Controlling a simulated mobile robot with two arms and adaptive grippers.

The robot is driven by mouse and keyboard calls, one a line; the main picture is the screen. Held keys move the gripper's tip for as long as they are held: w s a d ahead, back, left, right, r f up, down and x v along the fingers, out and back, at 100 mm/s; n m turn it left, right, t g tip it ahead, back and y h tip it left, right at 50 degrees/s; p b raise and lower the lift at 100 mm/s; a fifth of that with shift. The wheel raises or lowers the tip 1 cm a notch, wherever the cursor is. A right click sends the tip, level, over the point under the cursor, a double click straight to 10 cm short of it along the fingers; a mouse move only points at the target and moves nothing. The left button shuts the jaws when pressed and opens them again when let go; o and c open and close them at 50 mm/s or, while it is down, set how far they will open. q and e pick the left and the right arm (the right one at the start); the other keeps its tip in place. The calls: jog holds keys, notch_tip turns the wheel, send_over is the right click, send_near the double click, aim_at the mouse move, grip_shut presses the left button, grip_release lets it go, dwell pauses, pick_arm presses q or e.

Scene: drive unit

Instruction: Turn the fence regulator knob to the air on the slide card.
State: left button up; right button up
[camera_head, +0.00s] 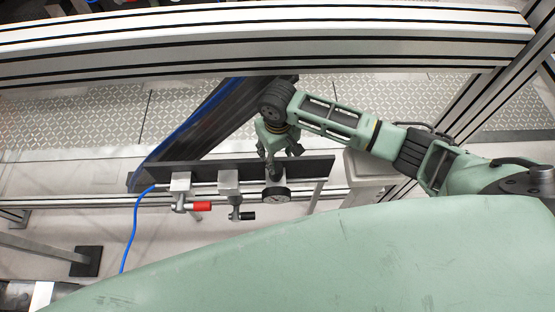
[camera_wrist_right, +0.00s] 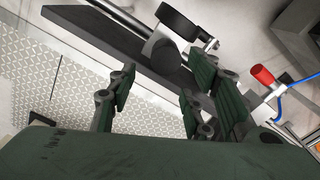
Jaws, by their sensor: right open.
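The regulator knob (camera_head: 277,173) is dark and round. It sits on a dark bar, just above a round black-rimmed gauge (camera_head: 276,195). My right gripper (camera_head: 279,156) is over the knob, pointing down at it. In the right wrist view the fingers of the right gripper (camera_wrist_right: 163,72) are spread apart. The black knob (camera_wrist_right: 172,58) shows between and beyond the fingertips, with the gauge (camera_wrist_right: 182,22) behind it. I see no finger clearly touching the knob. No slide card can be made out. My left gripper is out of view.
Left of the gauge are a valve with a red handle (camera_head: 202,206) and one with a black handle (camera_head: 244,215). A blue hose (camera_head: 133,230) hangs at the bar's left end. Aluminium rails (camera_head: 250,45) run behind, and a dark sloping beam (camera_head: 190,130) stands left of the gripper.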

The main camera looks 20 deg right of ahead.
jog(key=shift+r, duration=0.95)
